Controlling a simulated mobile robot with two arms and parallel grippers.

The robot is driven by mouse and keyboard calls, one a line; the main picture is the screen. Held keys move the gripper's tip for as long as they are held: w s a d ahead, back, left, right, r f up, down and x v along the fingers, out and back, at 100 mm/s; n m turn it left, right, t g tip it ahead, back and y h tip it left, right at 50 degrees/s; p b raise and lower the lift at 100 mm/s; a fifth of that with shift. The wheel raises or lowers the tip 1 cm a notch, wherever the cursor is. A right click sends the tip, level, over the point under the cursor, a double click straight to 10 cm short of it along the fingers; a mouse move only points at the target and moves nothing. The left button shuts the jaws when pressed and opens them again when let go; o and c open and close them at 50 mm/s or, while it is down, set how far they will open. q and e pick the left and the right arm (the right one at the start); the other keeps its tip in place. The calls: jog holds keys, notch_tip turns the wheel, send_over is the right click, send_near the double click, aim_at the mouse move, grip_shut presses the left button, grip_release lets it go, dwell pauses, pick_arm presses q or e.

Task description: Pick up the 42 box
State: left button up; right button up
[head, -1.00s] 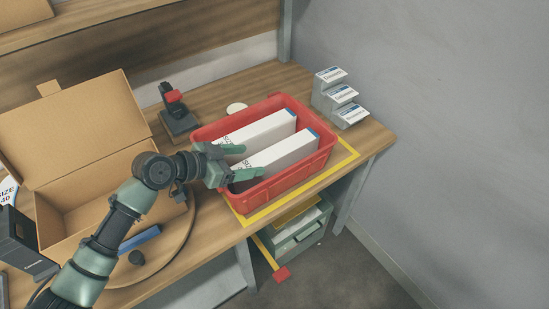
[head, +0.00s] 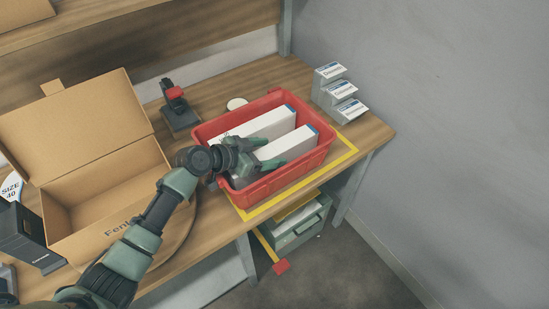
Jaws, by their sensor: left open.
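Two long white boxes lie side by side in the red bin, a rear box (head: 272,124) and a front box (head: 297,143), each with a blue edge at its right end. Their size numbers cannot be read, so I cannot tell which is the 42 box. My left gripper (head: 268,154) is open over the left part of the front box, its fingers pointing right. It hides part of that box, and I cannot tell whether it touches it. My right gripper is not in view.
The red bin (head: 322,156) stands inside a yellow taped outline on the wooden bench. An open cardboard box (head: 75,130) stands at left on a round board. A black-and-red device (head: 178,108) stands behind, and stepped small boxes (head: 335,88) stand at the back right.

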pick_arm(q)
grip_shut()
jog(key=shift+r, duration=0.1)
